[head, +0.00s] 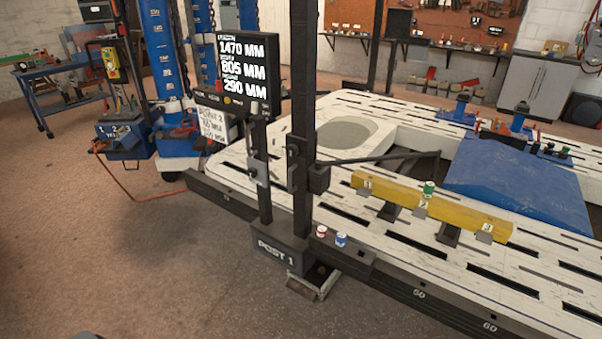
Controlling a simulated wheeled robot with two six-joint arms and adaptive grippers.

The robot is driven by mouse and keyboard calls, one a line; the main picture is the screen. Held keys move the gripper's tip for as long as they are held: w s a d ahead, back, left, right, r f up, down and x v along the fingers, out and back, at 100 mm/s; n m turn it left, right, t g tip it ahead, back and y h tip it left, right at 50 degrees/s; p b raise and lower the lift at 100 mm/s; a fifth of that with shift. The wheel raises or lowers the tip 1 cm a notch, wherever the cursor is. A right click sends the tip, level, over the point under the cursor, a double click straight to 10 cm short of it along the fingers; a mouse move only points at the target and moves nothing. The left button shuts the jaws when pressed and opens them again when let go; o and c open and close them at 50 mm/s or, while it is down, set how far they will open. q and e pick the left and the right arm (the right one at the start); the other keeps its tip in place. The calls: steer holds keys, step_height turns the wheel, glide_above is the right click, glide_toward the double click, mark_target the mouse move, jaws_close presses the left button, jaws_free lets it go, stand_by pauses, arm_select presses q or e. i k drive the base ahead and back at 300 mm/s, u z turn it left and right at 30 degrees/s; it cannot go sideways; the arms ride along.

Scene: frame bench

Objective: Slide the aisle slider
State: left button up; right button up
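A dark measuring post (303,90) stands at the edge of the white frame bench, its foot labelled POST 1 (281,252). A thinner upright (264,203) beside it carries a small slider block with a pale plate (259,170), on the open-floor side. A larger dark carriage (299,160) sits on the thick post, with a thin arm (385,157) reaching right over the bench. No readable label tells which one is the aisle slider. A black display (236,72) reads 1470 MM, 805 MM and 290 MM. Neither gripper is in view.
A yellow beam (432,207) with numbered tags stands on the slotted bench (350,228), a green-topped can (429,187) on it. Red (321,231) and blue (341,239) cans stand near the post foot. A blue panel (515,180) lies right.

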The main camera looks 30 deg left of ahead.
mark_target(304, 178)
steer(key=z, duration=0.1)
steer(key=k, duration=0.45)
steer(key=u, duration=1.1)
steer(key=i, duration=1.4)
steer(key=z, duration=0.6)
